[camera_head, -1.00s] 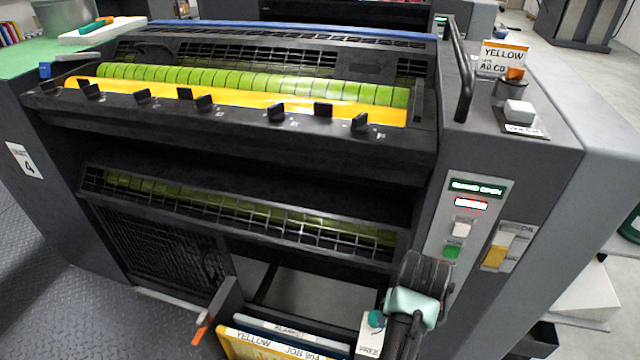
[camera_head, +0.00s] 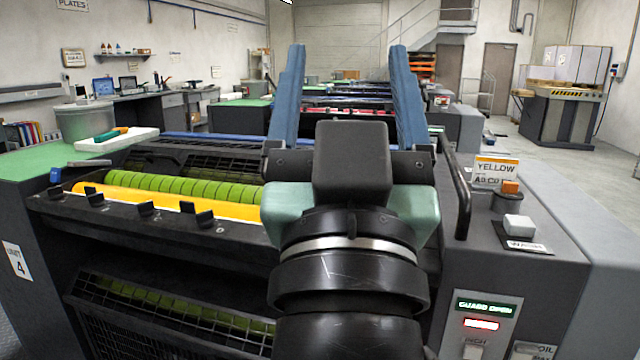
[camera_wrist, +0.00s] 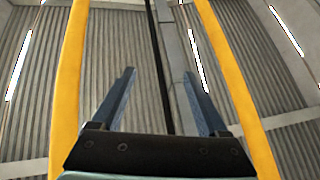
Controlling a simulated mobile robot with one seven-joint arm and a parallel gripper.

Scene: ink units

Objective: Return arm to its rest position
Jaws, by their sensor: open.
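My gripper (camera_head: 345,85) is raised in the middle of the head view, in front of the ink unit. Its two blue fingers stand upright and wide apart, with nothing between them. In the wrist view the gripper (camera_wrist: 160,100) also shows both fingers apart and empty, pointing up at a ribbed ceiling. My arm and wrist hide the middle right of the press unit (camera_head: 60,215), including part of its green roller (camera_head: 190,187) and yellow ink trough (camera_head: 150,200).
A black handrail (camera_head: 458,190) stands close to the right of my wrist. The control panel (camera_head: 480,322) reads "GUARD OPEN". A white tray (camera_head: 118,141) lies on the green top at left. Yellow beams (camera_wrist: 235,85) cross overhead. Open floor lies at far right.

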